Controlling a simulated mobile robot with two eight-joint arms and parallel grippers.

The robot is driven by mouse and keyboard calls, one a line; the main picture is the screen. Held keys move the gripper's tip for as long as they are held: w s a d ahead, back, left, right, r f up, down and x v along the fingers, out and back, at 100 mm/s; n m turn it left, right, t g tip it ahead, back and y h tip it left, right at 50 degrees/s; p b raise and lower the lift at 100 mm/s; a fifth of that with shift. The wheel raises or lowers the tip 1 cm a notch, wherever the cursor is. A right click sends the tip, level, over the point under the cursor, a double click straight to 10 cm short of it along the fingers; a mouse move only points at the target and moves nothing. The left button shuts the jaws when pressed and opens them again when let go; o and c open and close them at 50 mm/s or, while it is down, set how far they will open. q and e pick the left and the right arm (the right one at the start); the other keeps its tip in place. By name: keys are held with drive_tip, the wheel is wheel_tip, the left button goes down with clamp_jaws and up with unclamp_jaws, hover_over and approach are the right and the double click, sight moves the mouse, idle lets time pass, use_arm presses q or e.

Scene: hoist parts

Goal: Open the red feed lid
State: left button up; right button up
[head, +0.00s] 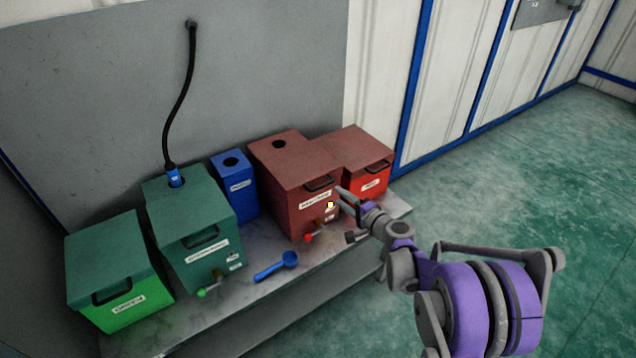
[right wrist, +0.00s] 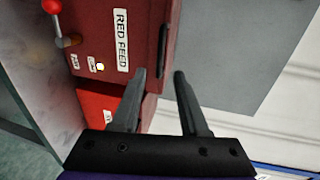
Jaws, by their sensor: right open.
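The dark red box with the "RED FEED" label (right wrist: 122,40) stands on the bench, and its red lid (head: 290,160) is closed. The lid's black handle (head: 322,184) is on the front edge; it also shows in the right wrist view, just beyond and between my fingertips. My right gripper (head: 343,200) is open and empty, in front of the box near the handle. In the right wrist view its two fingers (right wrist: 161,73) point toward the lid's edge, apart from the handle as far as I can tell. My left gripper is not in view.
A bright red box (head: 370,182) stands right of the red feed box. A blue box (head: 235,188), a dark green box (head: 205,245) with a hose and a green box (head: 115,290) stand left. A blue scoop (head: 275,268) and a red-knobbed lever (head: 309,238) are in front.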

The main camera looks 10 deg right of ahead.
sight(323, 185)
drive_tip(key=x, duration=0.9)
drive_tip(key=shift+w+a, duration=0.1)
drive_tip(key=shift+w, duration=0.15)
clamp_jaws()
idle(1.0)
